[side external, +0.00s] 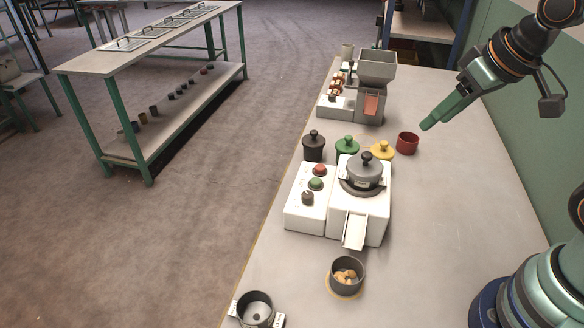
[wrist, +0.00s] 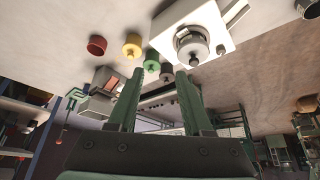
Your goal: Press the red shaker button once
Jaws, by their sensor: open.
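The red shaker button (side external: 320,169) sits at the far end of a white control box (side external: 298,219), beside a white shaker base (side external: 376,222) with a grey lidded pot (side external: 365,172). A green button (side external: 316,183) and a dark knob (side external: 307,198) are on the same box. My gripper (side external: 429,124) is raised to the right of and beyond the shaker, near the red cup, apart from the button. In the wrist view its two green fingers (wrist: 160,74) are spread with nothing held. The pot also shows there (wrist: 193,47); I cannot make out the red button there.
Black (side external: 313,149), green (side external: 347,147) and yellow (side external: 382,149) knobbed jars and a red cup (side external: 407,144) stand behind the shaker. A grey hopper machine (side external: 378,68) is further back. A bowl of nuts (side external: 346,277) is in front of the chute. The right tabletop is clear.

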